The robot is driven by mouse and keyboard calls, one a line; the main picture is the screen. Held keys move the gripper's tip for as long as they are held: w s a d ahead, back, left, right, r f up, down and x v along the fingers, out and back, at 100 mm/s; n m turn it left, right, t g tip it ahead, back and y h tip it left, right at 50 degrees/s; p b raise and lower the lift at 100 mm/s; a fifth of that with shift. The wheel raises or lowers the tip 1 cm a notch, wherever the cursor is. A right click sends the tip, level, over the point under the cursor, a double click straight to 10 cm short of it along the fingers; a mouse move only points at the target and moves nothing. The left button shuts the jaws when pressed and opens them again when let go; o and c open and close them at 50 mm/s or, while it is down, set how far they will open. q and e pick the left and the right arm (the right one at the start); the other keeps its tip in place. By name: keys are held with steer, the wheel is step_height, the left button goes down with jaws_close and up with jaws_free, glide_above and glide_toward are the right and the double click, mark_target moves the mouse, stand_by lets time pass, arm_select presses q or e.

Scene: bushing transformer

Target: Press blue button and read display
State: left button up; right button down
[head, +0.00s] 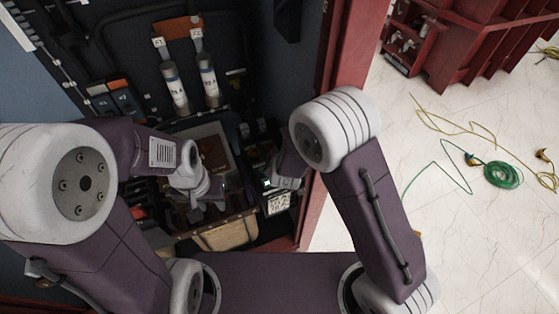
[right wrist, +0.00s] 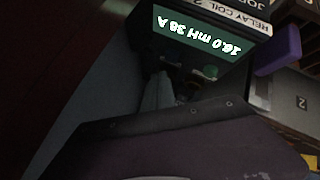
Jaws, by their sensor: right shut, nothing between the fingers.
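A small meter with a lit green display (right wrist: 197,38) is at the top of the right wrist view. Its white text is upside down and seems to read 16.0 mH 38 A; the first digits are not certain. In the head view the display (head: 267,183) is a tiny glow beside my right gripper. My right gripper (right wrist: 165,92) is shut and empty, its tips close to small buttons (right wrist: 210,72) under the display. I cannot tell which button is blue or whether the tips touch one. My left gripper (head: 205,200) is over the cabinet's middle; its jaws are unclear.
Two labelled cylinders (head: 190,85) stand at the back of the open cabinet. A tan box (head: 225,233) sits low at the front. The cabinet's red frame (head: 335,60) is close to my right arm. Cables (head: 500,173) lie on the white floor at right.

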step_height(320, 180, up, 4)
steer(key=p, duration=0.4)
steer(key=shift+r, duration=0.15)
stand_by(0.6)
